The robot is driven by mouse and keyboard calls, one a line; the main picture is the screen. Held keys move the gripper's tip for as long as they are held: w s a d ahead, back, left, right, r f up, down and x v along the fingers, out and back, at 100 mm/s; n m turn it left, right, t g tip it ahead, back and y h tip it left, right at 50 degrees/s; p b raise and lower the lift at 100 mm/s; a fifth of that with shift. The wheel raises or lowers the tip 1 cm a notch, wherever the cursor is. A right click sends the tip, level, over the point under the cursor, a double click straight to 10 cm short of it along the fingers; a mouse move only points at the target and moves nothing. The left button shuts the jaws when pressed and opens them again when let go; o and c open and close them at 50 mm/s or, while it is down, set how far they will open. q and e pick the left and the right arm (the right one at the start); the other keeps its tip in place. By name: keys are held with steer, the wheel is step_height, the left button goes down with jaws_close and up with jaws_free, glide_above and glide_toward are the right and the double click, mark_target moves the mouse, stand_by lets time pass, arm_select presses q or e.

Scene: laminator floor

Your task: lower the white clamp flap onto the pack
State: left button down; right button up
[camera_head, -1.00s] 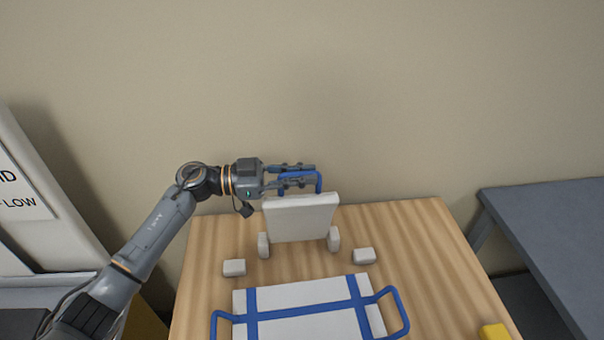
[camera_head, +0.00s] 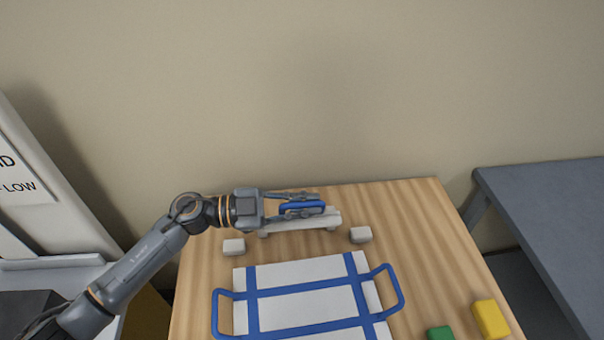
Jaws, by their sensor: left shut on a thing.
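The white clamp flap (camera_head: 333,219) is at the back of the wooden table, tipped forward and seen nearly edge-on as a thin bar. Its blue handle (camera_head: 302,209) is on top. My left gripper (camera_head: 312,204) reaches in from the left and is shut on this handle, hiding part of the flap. The white pack (camera_head: 300,301) with blue straps and blue side loops lies flat in front of it. The flap is still apart from the pack. My right gripper is not in view.
Two small white blocks stand left (camera_head: 234,247) and right (camera_head: 361,235) between flap and pack. A yellow block (camera_head: 491,319) and a green block (camera_head: 440,333) are at the front right of the wooden table (camera_head: 430,240). A grey table (camera_head: 550,205) stands at right.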

arm_select(q)
steer(key=s+d+f+m+b, duration=0.1)
steer(key=s+f+m, duration=0.1)
steer(key=s+f, duration=0.2)
steer(key=shift+s+f+m+b, duration=0.25)
steer(key=shift+s+m+b, duration=0.15)
steer(key=shift+s, duration=0.4)
steer(key=c, duration=1.4)
jaws_free()
steer(key=shift+o, duration=0.2)
steer(key=s+a, duration=0.2)
steer(key=a, duration=0.9)
steer(key=shift+s+a, duration=0.15)
steer(key=shift+a, duration=0.2)
steer(key=shift+c, duration=0.2)
